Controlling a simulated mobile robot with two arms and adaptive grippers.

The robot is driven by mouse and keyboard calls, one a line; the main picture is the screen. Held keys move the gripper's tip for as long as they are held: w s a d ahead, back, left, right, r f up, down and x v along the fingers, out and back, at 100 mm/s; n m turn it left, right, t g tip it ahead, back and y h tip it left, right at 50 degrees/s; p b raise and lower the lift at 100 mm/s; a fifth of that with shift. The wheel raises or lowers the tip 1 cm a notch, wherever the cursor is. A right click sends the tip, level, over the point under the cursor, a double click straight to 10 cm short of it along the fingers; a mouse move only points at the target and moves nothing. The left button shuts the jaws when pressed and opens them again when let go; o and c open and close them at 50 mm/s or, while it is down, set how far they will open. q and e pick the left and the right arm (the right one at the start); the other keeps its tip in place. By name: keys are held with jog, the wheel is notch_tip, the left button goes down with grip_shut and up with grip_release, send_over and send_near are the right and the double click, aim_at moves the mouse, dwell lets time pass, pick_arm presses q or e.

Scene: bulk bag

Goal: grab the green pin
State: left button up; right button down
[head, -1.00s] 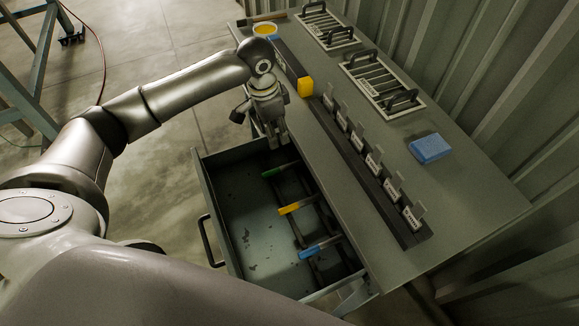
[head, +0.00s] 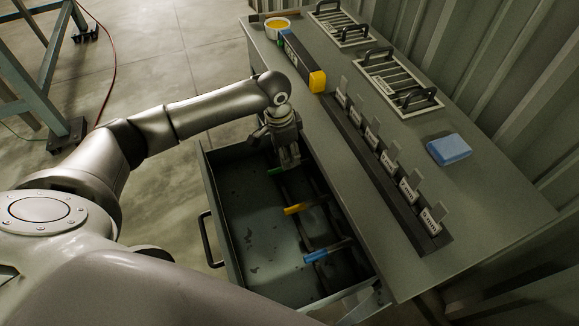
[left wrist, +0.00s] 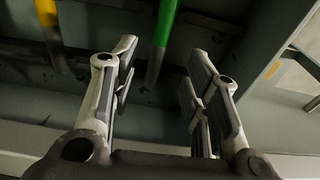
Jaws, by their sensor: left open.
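The green pin (left wrist: 164,32) lies in the open drawer (head: 207,195), at the drawer's far end. In the head view only a short piece of the green pin (head: 276,171) shows beside the gripper. My left gripper (head: 288,163) is over that end of the drawer, pointing down. In the left wrist view the left gripper (left wrist: 160,75) is open and empty, and the green pin shows just beyond and between its fingers. A yellow pin (head: 299,208) and a blue pin (head: 325,251) lie nearer in the drawer. My right gripper is out of view.
The bench top (head: 480,205) holds a row of labelled card holders (head: 392,165), two slatted plates with handles (head: 395,82), a blue block (head: 449,151), a yellow-ended dark box (head: 317,81) and a yellow-filled bowl (head: 277,24). The drawer's left part is bare.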

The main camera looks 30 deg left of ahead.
pick_arm(q)
jog(key=f, duration=0.5)
jog(key=shift+w+d, duration=0.15)
jog(key=shift+d, duration=0.1)
jog(key=shift+c, duration=0.3)
grip_shut()
